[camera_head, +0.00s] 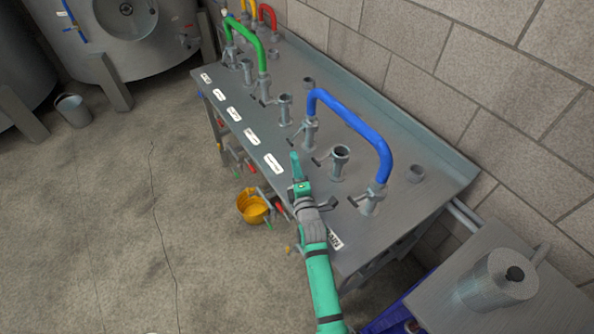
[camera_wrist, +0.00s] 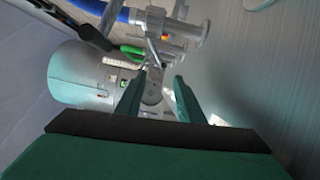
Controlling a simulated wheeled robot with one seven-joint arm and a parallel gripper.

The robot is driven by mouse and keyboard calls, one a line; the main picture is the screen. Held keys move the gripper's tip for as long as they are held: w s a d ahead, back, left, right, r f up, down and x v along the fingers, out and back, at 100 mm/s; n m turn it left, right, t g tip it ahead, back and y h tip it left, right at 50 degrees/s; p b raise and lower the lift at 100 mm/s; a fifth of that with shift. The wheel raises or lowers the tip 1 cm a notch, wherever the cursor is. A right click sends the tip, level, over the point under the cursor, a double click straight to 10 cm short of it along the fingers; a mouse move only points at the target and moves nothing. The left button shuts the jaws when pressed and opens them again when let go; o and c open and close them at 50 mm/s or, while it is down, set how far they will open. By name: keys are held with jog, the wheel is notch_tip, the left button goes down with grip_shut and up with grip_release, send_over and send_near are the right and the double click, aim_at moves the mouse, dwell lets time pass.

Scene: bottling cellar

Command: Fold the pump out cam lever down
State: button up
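Several grey ports with small dark cam levers stand on the metal bench (camera_head: 415,130). White labels run along its front edge, but their print is too small to read, so I cannot tell which lever is the pump out one. One cam lever (camera_head: 322,161) sticks out beside an open port (camera_head: 340,160); another lever (camera_head: 357,200) is at the blue hose's near end. My gripper (camera_head: 295,160) is over the bench's front edge, left of these levers. In the wrist view its two green fingers (camera_wrist: 156,82) are apart, with a grey rounded part seen between them; contact is unclear.
A blue hose (camera_head: 350,115) arches between two ports, and a green hose (camera_head: 248,35) arches farther back. A yellow bucket (camera_head: 252,207) is below the bench front. A grey canister (camera_head: 497,282) stands on a surface at lower right.

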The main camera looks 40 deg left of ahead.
jog(key=shift+s+d, duration=0.1)
jog(key=shift+d, duration=0.25)
jog(key=shift+v, duration=1.05)
jog(key=shift+a, duration=0.1)
